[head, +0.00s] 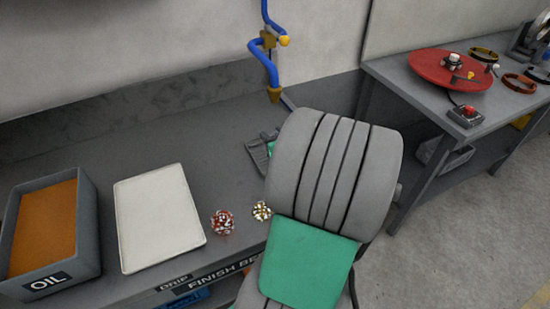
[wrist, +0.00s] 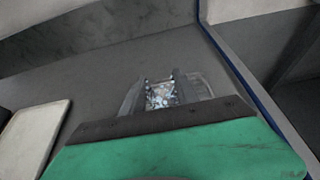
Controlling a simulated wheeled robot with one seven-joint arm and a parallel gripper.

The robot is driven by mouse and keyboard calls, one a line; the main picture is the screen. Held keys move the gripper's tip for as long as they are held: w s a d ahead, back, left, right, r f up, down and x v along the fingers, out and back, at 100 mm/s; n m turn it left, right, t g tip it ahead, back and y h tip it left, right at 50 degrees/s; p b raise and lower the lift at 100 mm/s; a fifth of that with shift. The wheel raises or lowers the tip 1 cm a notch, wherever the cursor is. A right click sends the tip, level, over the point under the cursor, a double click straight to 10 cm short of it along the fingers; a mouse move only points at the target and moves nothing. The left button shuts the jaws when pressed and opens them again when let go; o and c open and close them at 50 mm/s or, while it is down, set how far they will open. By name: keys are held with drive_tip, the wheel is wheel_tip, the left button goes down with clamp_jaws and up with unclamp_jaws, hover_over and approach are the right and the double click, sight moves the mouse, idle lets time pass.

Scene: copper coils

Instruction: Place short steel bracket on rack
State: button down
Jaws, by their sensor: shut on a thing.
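My gripper (wrist: 159,88) shows in the wrist view, beyond the dark bar and green cover of my own arm. Its two grey fingers are shut on a small shiny, mottled metal piece, which I take to be the short steel bracket (wrist: 160,96). The lower part of the piece is hidden by the dark bar. A light grey flat shape (wrist: 198,88) lies just right of the fingers; I cannot tell if it is the rack.
On the grey bench stand an oil bin (head: 85,240), a white tray (head: 160,218), a red-and-white cluster (head: 222,222) and a gold-and-white cluster (head: 261,211). A blue pipe (head: 255,65) hangs above the back edge. A second table with a red disc (head: 440,70) is at right.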

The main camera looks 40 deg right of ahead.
drive_tip(key=shift+w+d+f+b, duration=0.2)
drive_tip(key=shift+d+f+b, duration=0.1)
drive_tip(key=shift+f, duration=0.15)
drive_tip(key=shift+w+d+f+b, duration=0.15)
drive_tip(key=shift+d+f, duration=0.1)
drive_tip(key=shift+f, duration=0.15)
drive_tip(key=f+b, duration=0.2)
drive_tip(key=b, duration=0.1)
drive_tip(key=f+b, duration=0.1)
drive_tip(key=b, duration=0.1)
drive_tip(key=shift+w+d+f, duration=0.15)
drive_tip(key=shift+d+f, duration=0.1)
drive_tip(key=shift+f, duration=0.15)
drive_tip(key=shift+r, duration=0.25)
drive_tip(key=shift+f, duration=0.2)
drive_tip(key=c, duration=0.9)
unclamp_jaws()
drive_tip(key=shift+r, duration=0.2)
drive_tip(key=p+v, duration=0.2)
drive_tip(key=v, duration=1)
